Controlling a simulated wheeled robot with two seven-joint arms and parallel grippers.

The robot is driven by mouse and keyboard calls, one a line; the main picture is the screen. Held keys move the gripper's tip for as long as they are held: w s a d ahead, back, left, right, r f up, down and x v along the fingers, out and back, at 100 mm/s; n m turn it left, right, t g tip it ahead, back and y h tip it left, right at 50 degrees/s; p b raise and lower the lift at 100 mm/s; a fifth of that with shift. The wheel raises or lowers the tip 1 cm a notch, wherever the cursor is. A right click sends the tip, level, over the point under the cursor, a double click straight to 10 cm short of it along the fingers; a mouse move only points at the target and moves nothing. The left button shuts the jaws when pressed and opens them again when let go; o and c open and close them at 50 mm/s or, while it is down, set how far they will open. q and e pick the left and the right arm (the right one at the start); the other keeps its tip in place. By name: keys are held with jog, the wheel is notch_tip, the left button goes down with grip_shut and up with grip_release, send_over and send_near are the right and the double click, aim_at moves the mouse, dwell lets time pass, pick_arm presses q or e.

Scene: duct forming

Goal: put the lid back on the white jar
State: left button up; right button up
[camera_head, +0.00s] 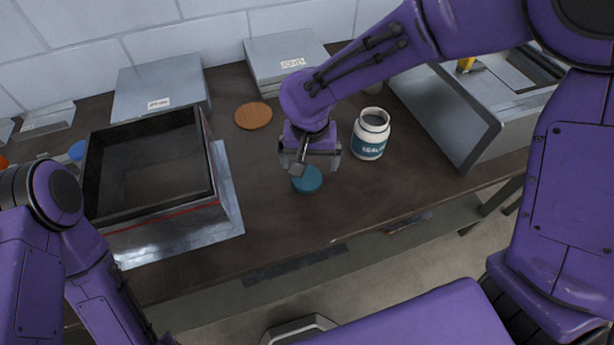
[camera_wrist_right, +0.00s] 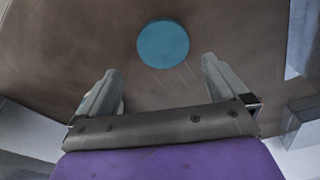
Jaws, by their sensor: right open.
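The white jar (camera_head: 371,134) stands upright and open on the dark bench, with a blue label on its front. The round blue lid (camera_head: 307,180) lies flat on the bench to the left of the jar and nearer the front edge. My right gripper (camera_head: 316,168) is open and empty, just above and beside the lid. In the right wrist view the lid (camera_wrist_right: 163,44) sits beyond the fingertips and between their lines, with the open right gripper (camera_wrist_right: 158,78) apart from it. My left arm shows at the lower left, but its gripper is not in view.
A black-rimmed open box (camera_head: 216,172) on sheet metal stands at the left. A round wooden disc (camera_head: 253,116) lies behind the lid. Grey metal stacks (camera_head: 163,88) line the wall. A grey panel (camera_head: 445,115) rises right of the jar. The bench front is clear.

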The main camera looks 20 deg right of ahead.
aim_at(307, 178)
jog(key=shift+s, duration=0.15)
jog(key=shift+f, duration=0.15)
jog(key=f, duration=0.4)
jog(key=shift+a, duration=0.35)
jog(key=shift+w+f, duration=0.2)
jog(key=shift+f, duration=0.35)
jog(key=c, duration=1)
